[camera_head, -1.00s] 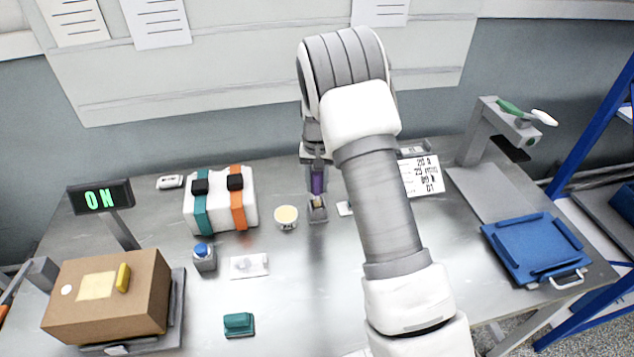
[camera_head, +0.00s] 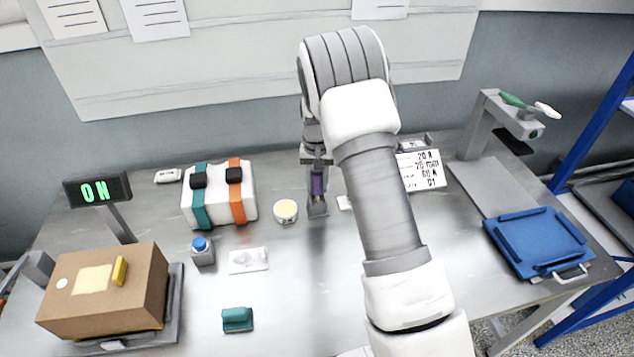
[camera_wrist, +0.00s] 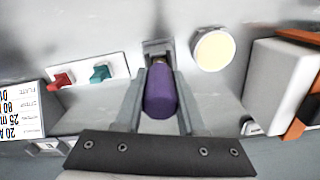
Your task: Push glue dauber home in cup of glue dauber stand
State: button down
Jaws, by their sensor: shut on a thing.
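The purple glue dauber (camera_head: 318,184) is in my gripper (camera_head: 317,188). In the wrist view the dauber's purple handle (camera_wrist: 160,98) lies between the two grey fingers of my gripper (camera_wrist: 160,95), which are shut on it. The small grey glue dauber stand (camera_head: 317,209) is on the bench directly below. In the wrist view the stand (camera_wrist: 157,48) shows just beyond the handle's far end. The dauber's lower end is at the stand's cup; how deep it sits is hidden.
A round cream-topped pot (camera_head: 286,211) stands just left of the stand. A white case with straps (camera_head: 219,195) is further left. A printed card (camera_head: 421,170) is to the right. Red (camera_wrist: 61,80) and teal (camera_wrist: 101,73) small parts lie nearby. The bench front is partly clear.

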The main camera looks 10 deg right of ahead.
jog(key=shift+f+b, duration=0.5)
jog(key=shift+f, duration=0.3)
jog(key=shift+c, duration=2.1)
grip_release()
jog(key=shift+r, duration=0.15)
notch_tip(320, 180, up, 17)
jog(key=shift+p, duration=0.35)
jog(key=shift+s, duration=0.1)
